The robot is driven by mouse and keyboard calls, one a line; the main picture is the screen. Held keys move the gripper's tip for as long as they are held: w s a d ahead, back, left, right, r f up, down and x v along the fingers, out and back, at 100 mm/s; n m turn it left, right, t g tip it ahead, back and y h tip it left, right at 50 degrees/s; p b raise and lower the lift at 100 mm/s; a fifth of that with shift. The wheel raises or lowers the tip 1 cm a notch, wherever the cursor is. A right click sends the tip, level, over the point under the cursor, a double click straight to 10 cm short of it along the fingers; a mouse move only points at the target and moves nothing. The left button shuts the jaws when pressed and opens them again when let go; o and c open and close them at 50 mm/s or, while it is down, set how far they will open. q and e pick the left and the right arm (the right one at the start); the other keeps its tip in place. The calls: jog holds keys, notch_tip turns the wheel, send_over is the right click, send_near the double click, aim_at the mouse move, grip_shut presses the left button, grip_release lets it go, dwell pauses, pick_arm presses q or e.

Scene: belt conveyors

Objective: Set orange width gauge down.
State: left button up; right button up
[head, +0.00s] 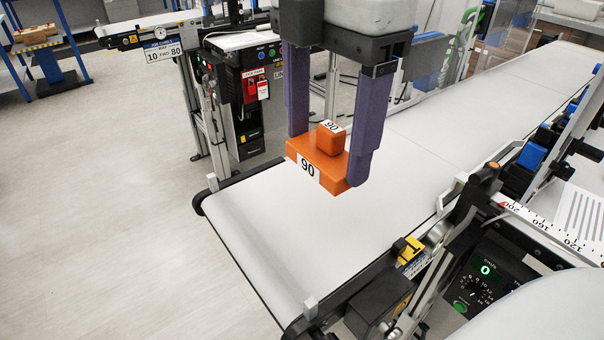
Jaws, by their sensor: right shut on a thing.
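The orange width gauge (309,174) is a flat block with a raised cube on top, both marked 90. My right gripper (326,168) comes down from the top of the head view with two purple fingers. It is shut on the gauge, one finger at each end. The gauge appears in front of or over the near part of the white conveyor belt (290,240); its exact height above the belt is hard to tell. My left gripper is not in view.
The belt runs from the near left to the far right and its surface is clear. A ruler scale (548,228), a control box (484,281) and a yellow part (409,250) line its right side. A dark cabinet (255,95) stands behind.

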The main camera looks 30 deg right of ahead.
aim_at(330, 155)
jog(key=f, duration=0.4)
jog(key=shift+s+f, duration=0.35)
jog(key=shift+s, duration=0.05)
jog(key=shift+w+f, duration=0.15)
jog(key=shift+f, duration=2.3)
jog(key=o, duration=1.2)
jog(key=shift+r, duration=0.15)
jog(key=shift+r, duration=0.25)
notch_tip(330, 155, up, 12)
jog(key=shift+f+p, duration=0.2)
jog(key=shift+p, duration=0.1)
